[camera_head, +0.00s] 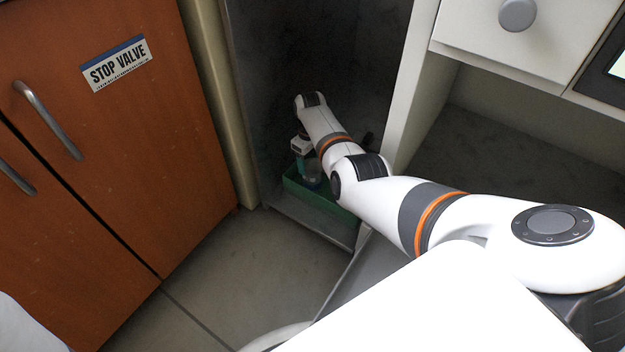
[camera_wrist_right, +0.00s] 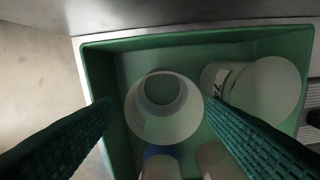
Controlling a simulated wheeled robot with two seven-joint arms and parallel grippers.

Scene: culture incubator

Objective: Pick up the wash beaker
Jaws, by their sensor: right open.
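A green tray (camera_head: 325,202) stands low inside a dark metal recess. My right arm reaches into it, with the right gripper (camera_head: 303,150) pointing down over the tray. In the right wrist view the tray (camera_wrist_right: 97,72) holds several pale containers. A round, open-mouthed pale beaker (camera_wrist_right: 140,118) lies between the open, dark green fingers of my right gripper (camera_wrist_right: 158,106), which are apart from each other and hold nothing. A second pale container (camera_wrist_right: 275,90) with a partly hidden dark-lettered label stands to the right. I cannot read which one is the wash beaker. My left gripper is out of view.
Two more containers, one blue-edged (camera_wrist_right: 160,165) and one beige (camera_wrist_right: 215,160), show at the bottom of the wrist view. The recess wall (camera_head: 245,60) and a white cabinet post (camera_head: 410,90) flank the arm. An orange cabinet (camera_head: 130,150) stands left; the floor (camera_head: 225,275) is clear.

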